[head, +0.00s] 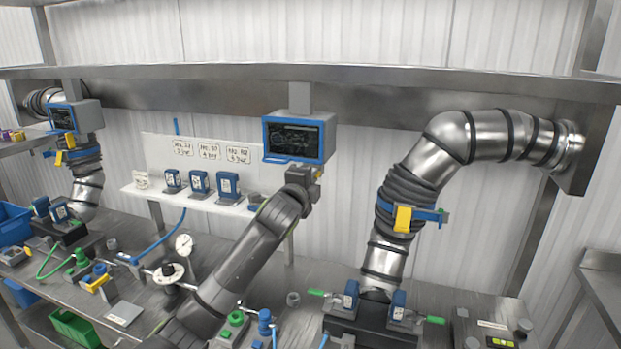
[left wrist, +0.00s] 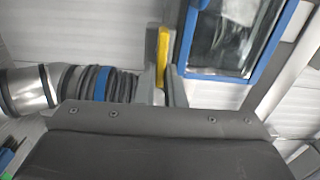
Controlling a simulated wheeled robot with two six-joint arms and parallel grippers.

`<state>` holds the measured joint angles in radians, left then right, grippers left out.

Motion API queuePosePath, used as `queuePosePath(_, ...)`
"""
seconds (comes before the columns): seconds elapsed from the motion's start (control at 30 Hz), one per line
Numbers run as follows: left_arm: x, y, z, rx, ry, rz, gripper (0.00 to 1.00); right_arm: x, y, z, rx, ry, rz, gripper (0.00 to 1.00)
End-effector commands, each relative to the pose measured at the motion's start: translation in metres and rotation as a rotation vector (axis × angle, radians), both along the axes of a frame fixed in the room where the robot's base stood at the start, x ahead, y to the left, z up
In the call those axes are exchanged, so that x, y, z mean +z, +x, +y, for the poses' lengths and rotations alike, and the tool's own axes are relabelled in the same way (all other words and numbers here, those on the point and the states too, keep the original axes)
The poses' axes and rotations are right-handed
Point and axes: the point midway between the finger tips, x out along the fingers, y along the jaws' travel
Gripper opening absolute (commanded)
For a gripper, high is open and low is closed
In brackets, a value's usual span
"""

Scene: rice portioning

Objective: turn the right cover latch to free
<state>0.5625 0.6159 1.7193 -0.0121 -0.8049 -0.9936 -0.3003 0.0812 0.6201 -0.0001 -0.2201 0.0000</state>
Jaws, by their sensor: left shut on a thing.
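A dark blue-framed panel (head: 295,138) hangs from the shelf in the middle of the head view, and its glassy face (left wrist: 228,35) fills the upper right of the left wrist view. A yellow latch piece (left wrist: 163,55) stands beside its frame. My left gripper (left wrist: 165,75) is shut on this yellow piece, with one grey finger on each side. In the head view my left gripper (head: 316,176) is at the panel's lower right corner, where little of the yellow piece shows. Which way the latch is turned is hard to tell. My right gripper is in neither view.
A ribbed metal duct (head: 397,186) with a blue clamp and yellow tab (head: 403,218) stands to the right. A similar panel (head: 63,119) hangs at the far left. A pressure gauge (head: 184,244) and several blue bins and fixtures crowd the bench.

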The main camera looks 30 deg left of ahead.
Motion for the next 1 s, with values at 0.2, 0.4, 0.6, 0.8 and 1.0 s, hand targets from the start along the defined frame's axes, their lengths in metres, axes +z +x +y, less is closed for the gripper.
queuePosePath(0.2, -0.0025, 0.0, -0.0001, 0.0, 0.027, 0.011, 0.0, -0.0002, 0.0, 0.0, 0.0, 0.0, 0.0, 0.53)
queuePosePath(0.4, -0.0027, 0.0, 0.0, 0.0, 0.031, 0.012, 0.0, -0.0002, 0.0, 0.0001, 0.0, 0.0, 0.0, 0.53)
queuePosePath(0.6, -0.0029, 0.0, 0.0, 0.0, 0.031, 0.013, 0.12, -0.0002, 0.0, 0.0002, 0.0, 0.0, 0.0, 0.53)
queuePosePath(0.8, -0.0021, 0.0, 0.0001, 0.0, 0.03, 0.01, 0.31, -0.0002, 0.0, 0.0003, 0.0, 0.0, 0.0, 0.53)
queuePosePath(1.0, -0.0013, -0.0001, 0.0001, 0.0, 0.031, 0.009, 0.31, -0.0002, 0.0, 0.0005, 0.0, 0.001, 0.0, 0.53)
